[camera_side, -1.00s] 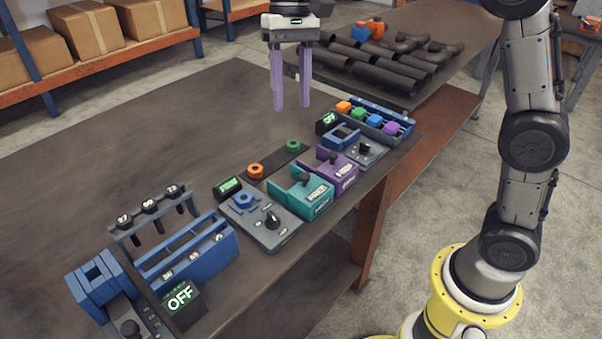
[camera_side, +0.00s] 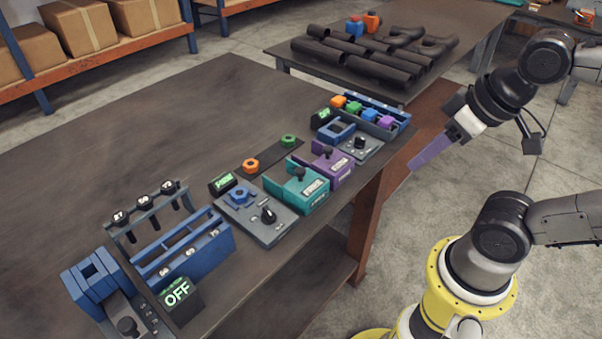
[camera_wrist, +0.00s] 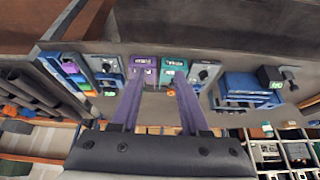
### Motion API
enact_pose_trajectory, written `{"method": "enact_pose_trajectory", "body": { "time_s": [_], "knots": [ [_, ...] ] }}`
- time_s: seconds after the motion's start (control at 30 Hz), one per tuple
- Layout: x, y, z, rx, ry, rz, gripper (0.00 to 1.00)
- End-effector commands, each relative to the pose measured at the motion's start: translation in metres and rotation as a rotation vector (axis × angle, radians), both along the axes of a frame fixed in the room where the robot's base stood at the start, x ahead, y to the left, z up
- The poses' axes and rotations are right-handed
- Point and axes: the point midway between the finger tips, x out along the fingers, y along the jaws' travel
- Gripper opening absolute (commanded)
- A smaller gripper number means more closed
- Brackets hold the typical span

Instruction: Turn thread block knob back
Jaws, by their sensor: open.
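A grey block with a blue hex piece and a black knob (camera_side: 268,216) sits near the table's front edge; it shows in the wrist view as the grey block (camera_wrist: 204,73) right of centre. A similar grey block with a black knob (camera_side: 361,143) stands farther back, and shows left of centre in the wrist view (camera_wrist: 106,65). I cannot tell from any label which is the thread block. My gripper (camera_side: 414,164) hangs off the table's right edge, pointing down-left, apart from everything. In the wrist view its two purple fingers (camera_wrist: 158,100) are spread and empty.
A teal clamp (camera_side: 303,190) and a purple clamp (camera_side: 333,168) stand between the grey blocks. A blue rack (camera_side: 185,250) and an OFF display (camera_side: 177,296) are at the near end. Dark pipes (camera_side: 372,62) lie on the back table. The left of the worktable is clear.

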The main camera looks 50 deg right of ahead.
Motion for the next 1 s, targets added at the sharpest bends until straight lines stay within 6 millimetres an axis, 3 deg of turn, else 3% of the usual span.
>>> {"method": "enact_pose_trajectory", "body": {
  "time_s": [0.17,0.23,0.47,0.73,0.87,1.0],
  "knots": [
    [0.003,0.0,0.005,0.017,-0.014,-0.033,0.45],
    [0.007,0.0,0.017,0.046,-0.026,-0.089,0.45],
    [0.046,0.008,0.054,0.138,0.024,-0.241,0.45],
    [0.12,0.04,0.072,0.19,0.157,-0.342,0.45],
    [0.16,0.067,0.065,0.189,0.237,-0.369,0.45],
    [0.198,0.1,0.043,0.163,0.319,-0.368,0.45]
  ]
}}
